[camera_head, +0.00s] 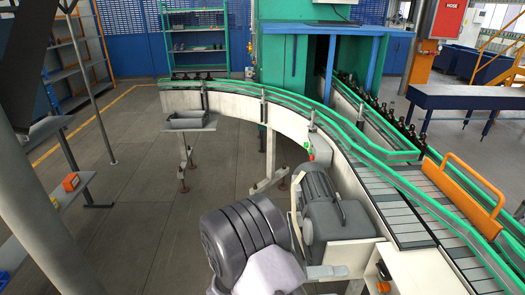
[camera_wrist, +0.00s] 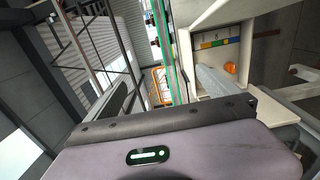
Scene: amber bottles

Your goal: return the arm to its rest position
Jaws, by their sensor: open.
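My gripper (camera_wrist: 168,92) shows in the wrist view with its wide body across the bottom. One finger stands at the left and a grey one at the right, wide apart. Nothing is between them. Past the fingers are a pale machine frame (camera_wrist: 215,14) and a green rail. In the head view, grey parts of my arm rise at the bottom middle, close to the conveyor's motor (camera_head: 335,215). I cannot make out the fingertips there. I cannot tell whether any part touches the conveyor.
A conveyor (camera_head: 290,122) with green rails curves from the back left to the front right. Dark bottles (camera_head: 400,125) line its right lane, and more stand at its far left end. An orange handle (camera_head: 462,195) is at the right. Open floor (camera_head: 130,210) lies left.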

